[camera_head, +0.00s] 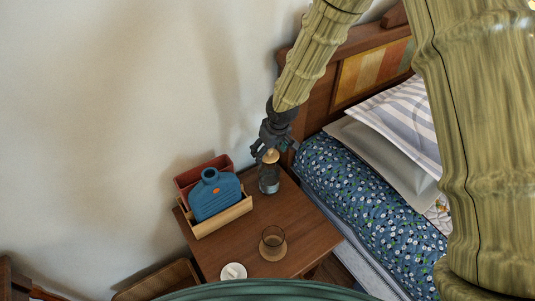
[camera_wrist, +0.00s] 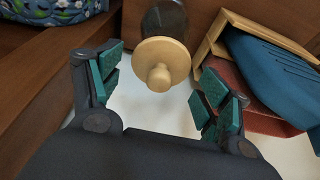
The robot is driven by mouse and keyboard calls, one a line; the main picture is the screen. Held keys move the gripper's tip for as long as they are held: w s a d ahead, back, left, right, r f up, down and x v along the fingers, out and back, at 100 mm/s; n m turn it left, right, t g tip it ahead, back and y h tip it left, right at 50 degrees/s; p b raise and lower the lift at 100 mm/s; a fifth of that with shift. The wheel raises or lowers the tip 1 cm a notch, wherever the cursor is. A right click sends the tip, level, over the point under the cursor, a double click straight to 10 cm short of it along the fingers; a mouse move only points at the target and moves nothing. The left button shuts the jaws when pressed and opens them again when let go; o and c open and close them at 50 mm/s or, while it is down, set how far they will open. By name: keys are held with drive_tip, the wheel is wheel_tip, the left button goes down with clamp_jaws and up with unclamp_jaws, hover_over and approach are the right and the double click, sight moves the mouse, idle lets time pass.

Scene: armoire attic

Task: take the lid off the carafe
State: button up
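The carafe (camera_head: 269,183) is a dark glass vessel standing on the bedside table. Its round light-wood lid (camera_head: 271,156) with a knob sits on top. In the wrist view the lid (camera_wrist: 163,62) faces me, with the carafe's dark glass (camera_wrist: 166,20) behind it. My gripper (camera_head: 266,150) is just above the carafe. In the wrist view my gripper (camera_wrist: 158,92) is open, its green-padded fingers spread to either side of the lid's knob. Nothing shows between the pads except the knob side of the lid, and I cannot tell the exact gap.
On the bedside table (camera_head: 262,215), a wooden holder (camera_head: 222,218) with a blue bottle-shaped object (camera_head: 214,195) and a red piece (camera_head: 198,174) stands left of the carafe. A glass on a coaster (camera_head: 273,242) and a white round item (camera_head: 233,272) sit nearer. A bed (camera_head: 360,187) is at right, a wall behind.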

drive_tip(key=c, duration=0.7)
drive_tip(key=shift+r, duration=0.1)
drive_tip(key=shift+c, duration=0.2)
